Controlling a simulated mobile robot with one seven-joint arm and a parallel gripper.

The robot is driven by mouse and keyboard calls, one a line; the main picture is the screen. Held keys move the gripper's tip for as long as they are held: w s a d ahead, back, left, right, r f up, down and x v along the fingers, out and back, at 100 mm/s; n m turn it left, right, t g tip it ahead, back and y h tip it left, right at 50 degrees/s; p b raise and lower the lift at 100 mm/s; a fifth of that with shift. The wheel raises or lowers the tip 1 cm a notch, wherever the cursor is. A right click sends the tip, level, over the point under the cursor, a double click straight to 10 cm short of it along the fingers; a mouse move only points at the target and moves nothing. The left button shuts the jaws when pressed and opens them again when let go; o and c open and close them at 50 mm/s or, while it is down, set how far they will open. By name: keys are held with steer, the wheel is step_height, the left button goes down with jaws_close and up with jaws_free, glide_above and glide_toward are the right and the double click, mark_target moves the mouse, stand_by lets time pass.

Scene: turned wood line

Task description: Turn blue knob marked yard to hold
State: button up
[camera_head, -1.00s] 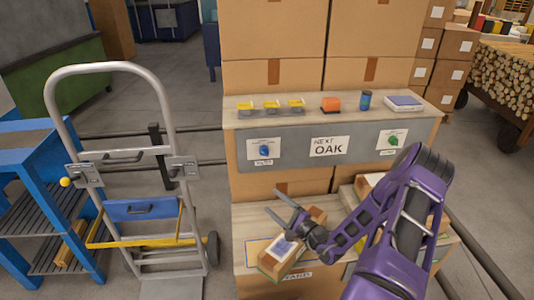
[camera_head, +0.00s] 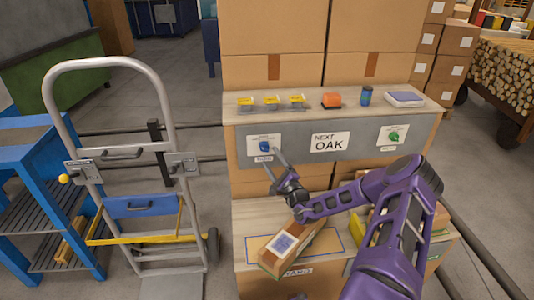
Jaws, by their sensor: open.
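The blue knob (camera_head: 264,146) sits on a white plate at the left of the grey panel (camera_head: 303,155). A small label below it is too small to read. My gripper (camera_head: 272,161) is just below and right of the knob, with its fingers spread and pointing up at the panel. The fingers look empty; I cannot tell whether a fingertip touches the knob. A green knob (camera_head: 394,136) is on another white plate at the right of the panel.
A NEXT OAK sign (camera_head: 329,143) is between the knobs. A carton (camera_head: 285,247) lies on the lower surface. A hand truck (camera_head: 108,68) stands left.

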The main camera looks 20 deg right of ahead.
mark_target(266, 151)
steer(key=shift+x, duration=2.2)
steer(key=shift+c, duration=0.3)
jaws_close()
